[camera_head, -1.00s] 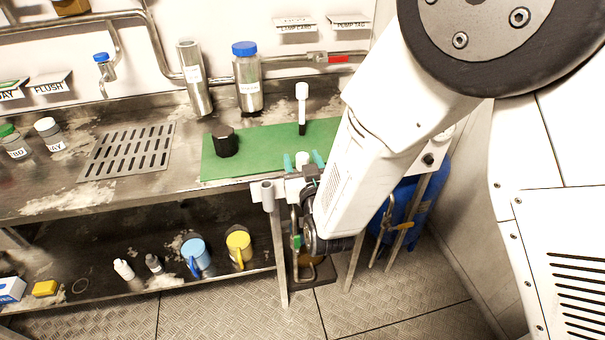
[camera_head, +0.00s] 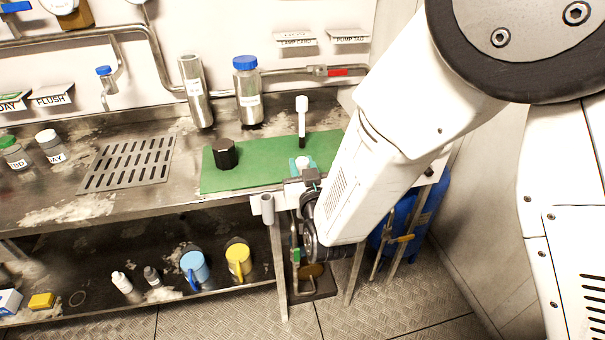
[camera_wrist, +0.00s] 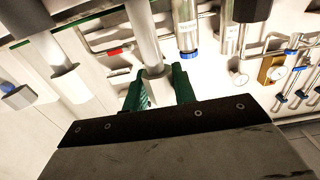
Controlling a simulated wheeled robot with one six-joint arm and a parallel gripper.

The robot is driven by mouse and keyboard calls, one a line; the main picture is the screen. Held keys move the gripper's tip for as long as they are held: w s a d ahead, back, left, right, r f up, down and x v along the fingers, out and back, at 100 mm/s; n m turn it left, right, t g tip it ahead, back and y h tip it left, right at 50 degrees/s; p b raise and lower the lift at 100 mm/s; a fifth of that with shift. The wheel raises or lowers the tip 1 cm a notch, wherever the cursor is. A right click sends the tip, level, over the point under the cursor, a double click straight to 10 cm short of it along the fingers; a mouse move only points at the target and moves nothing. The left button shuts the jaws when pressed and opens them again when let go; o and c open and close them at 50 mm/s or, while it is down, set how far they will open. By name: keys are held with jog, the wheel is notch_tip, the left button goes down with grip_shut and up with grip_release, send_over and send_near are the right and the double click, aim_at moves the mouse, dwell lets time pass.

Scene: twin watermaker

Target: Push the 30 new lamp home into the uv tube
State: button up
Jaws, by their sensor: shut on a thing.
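My gripper (camera_head: 302,164) is at the front edge of the green mat, its teal fingers closed round a white end piece. I take this piece for the new lamp (camera_head: 303,160); its lower part is hidden. In the wrist view the green fingers stand on both sides of the pale lamp end (camera_wrist: 160,92). A white-capped rod (camera_head: 302,115) with a dark foot stands upright on the mat behind the gripper. I cannot tell for sure which part is the uv tube, nor how deep the lamp sits.
The green mat (camera_head: 260,179) also bears a black hexagonal cap (camera_head: 225,153). A blue-capped bottle (camera_head: 248,95) and a steel cylinder (camera_head: 196,90) stand behind it. A short grey tube (camera_head: 267,208) is at the bench's front edge. Blue and yellow mugs stand on the shelf below.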

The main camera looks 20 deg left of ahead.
notch_tip(320, 180, up, 16)
jog(key=shift+f, duration=0.15)
dwell(0.3)
jog(key=o, duration=0.4)
jog(key=c, duration=0.3)
jog(key=shift+o, duration=0.5)
jog(key=shift+c, duration=0.2)
